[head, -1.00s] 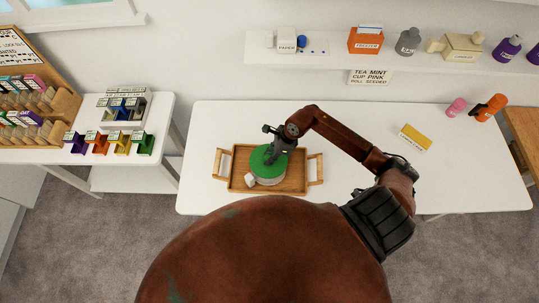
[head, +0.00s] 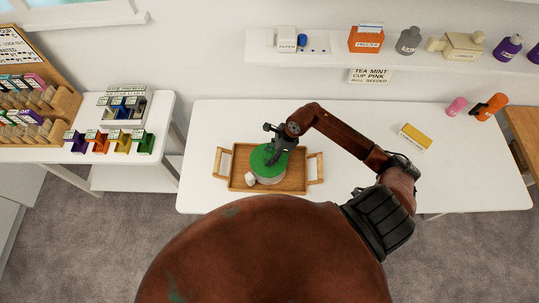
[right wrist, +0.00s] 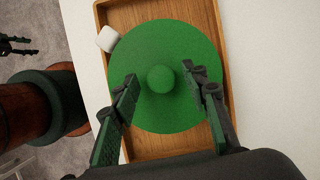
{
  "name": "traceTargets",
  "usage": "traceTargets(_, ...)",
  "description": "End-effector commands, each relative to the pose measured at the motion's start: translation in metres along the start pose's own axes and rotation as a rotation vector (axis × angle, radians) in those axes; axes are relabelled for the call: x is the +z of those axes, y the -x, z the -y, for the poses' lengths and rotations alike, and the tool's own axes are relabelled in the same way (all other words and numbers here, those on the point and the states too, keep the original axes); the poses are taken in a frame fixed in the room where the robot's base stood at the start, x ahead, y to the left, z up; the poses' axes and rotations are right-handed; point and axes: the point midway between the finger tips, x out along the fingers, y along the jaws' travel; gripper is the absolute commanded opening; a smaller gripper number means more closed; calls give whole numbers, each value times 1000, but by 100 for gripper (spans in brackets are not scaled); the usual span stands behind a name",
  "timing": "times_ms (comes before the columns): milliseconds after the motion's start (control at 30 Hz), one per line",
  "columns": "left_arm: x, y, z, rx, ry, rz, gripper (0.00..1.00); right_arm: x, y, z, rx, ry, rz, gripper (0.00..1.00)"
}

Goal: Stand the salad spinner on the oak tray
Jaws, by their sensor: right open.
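The salad spinner (head: 267,177) has a pale round body and a green lid with a round knob. In the head view it stands upright on the oak tray (head: 236,160), inside its rim. A small white block-like part sticks out at its lower left. My right gripper (head: 274,158) is above the lid. In the right wrist view, its open fingers (right wrist: 160,85) are on either side of the green knob (right wrist: 161,79), with gaps between. My left gripper (right wrist: 18,45) shows at the left edge of the right wrist view, its fingers apart and empty, away from the tray.
The white table (head: 345,190) is clear around the tray. A yellow box (head: 415,137), a pink bottle (head: 456,107) and an orange bottle (head: 490,108) are at the right. A wall shelf (head: 330,53) with several items is above. A side table with coloured holders is at the left.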

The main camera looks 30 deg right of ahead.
Motion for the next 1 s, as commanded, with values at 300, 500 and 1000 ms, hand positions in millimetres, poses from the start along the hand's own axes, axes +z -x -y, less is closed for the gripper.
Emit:
traceTargets(300, 2, -15, -1, 0, 0, 2, 45, -2, 62, 2, -5, 4, -4, 41)
traceTargets(500, 4, -21, -1, 0, 0, 2, 45, -2, 97, 1, -3, 2, -3, 41)
traceTargets(1000, 4, -23, -1, 0, 0, 2, 45, 0, 115, 0, -1, 0, -1, 41)
